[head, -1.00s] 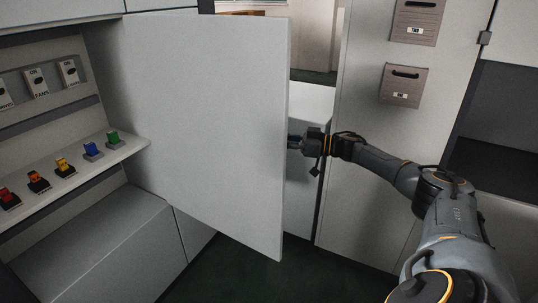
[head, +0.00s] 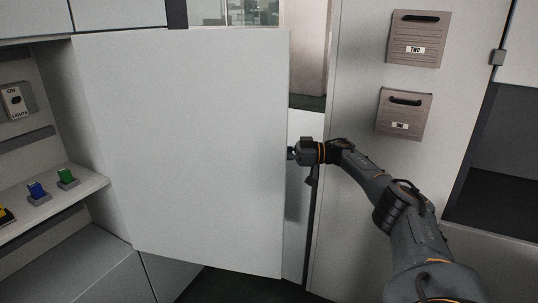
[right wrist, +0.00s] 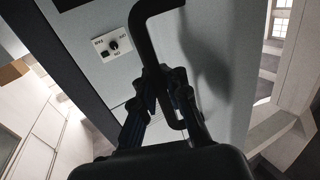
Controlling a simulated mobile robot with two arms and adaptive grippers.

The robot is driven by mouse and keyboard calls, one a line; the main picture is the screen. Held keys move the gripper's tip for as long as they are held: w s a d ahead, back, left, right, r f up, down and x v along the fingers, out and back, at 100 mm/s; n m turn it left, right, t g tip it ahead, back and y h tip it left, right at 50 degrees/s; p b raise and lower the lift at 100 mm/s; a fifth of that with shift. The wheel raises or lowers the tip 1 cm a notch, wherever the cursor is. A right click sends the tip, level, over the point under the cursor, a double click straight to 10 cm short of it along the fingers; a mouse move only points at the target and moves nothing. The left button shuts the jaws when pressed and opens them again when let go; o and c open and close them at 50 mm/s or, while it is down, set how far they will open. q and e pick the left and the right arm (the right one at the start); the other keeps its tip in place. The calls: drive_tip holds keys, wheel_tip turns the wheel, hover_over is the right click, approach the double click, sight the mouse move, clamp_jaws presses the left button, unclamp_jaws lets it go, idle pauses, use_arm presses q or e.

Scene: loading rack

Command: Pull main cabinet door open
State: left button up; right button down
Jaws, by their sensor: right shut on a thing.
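The main cabinet door (head: 190,150) is a large pale grey panel standing open, swung out from the cabinet on the left of the head view. My right gripper (head: 294,153) is at the door's free right edge, its fingertips partly hidden behind that edge. In the right wrist view my right gripper (right wrist: 168,88) is shut on a dark bar handle (right wrist: 146,32) on the door's face. My left gripper is not in view.
A light switch (head: 15,100) is above. On the right, a grey panel (head: 350,190) holds two mailbox-like boxes, one the upper box (head: 417,38).

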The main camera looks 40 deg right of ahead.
drive_tip(key=shift+s+d+f, duration=0.1)
drive_tip(key=c, duration=1.8)
unclamp_jaws()
drive_tip(key=shift+o, duration=0.7)
drive_tip(key=shift+s+d, duration=0.15)
drive_tip(key=v, duration=0.7)
drive_tip(key=shift+s+d, duration=0.2)
